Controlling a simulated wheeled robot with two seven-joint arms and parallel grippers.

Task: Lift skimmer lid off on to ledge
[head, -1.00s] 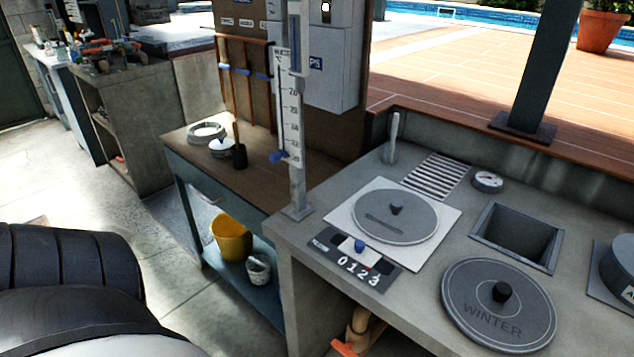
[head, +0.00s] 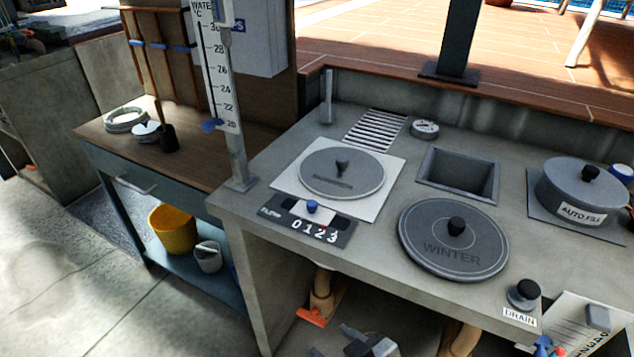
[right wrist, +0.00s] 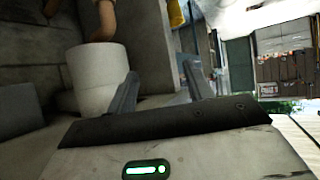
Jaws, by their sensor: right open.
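A round grey lid with a dark knob (head: 342,181) lies flat on a white square plate (head: 290,186) set in the grey counter; I take it for the skimmer lid, though its small marking is not readable. A larger round lid marked WINTER (head: 453,245) lies to its right, nearer the counter's front. My right gripper (head: 368,343) shows at the bottom edge, in front of and below the counter, well apart from both lids. In the right wrist view its two fingers (right wrist: 158,88) are spread with nothing between them. My left gripper is not in view.
An open square pit (head: 458,175) lies right of the white plate. A flow slider panel (head: 300,222) sits in front of it. A thermometer post (head: 236,150) stands at the counter's left corner. An AUTO FILL drum (head: 580,195) and a DRAIN knob (head: 523,294) stand to the right.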

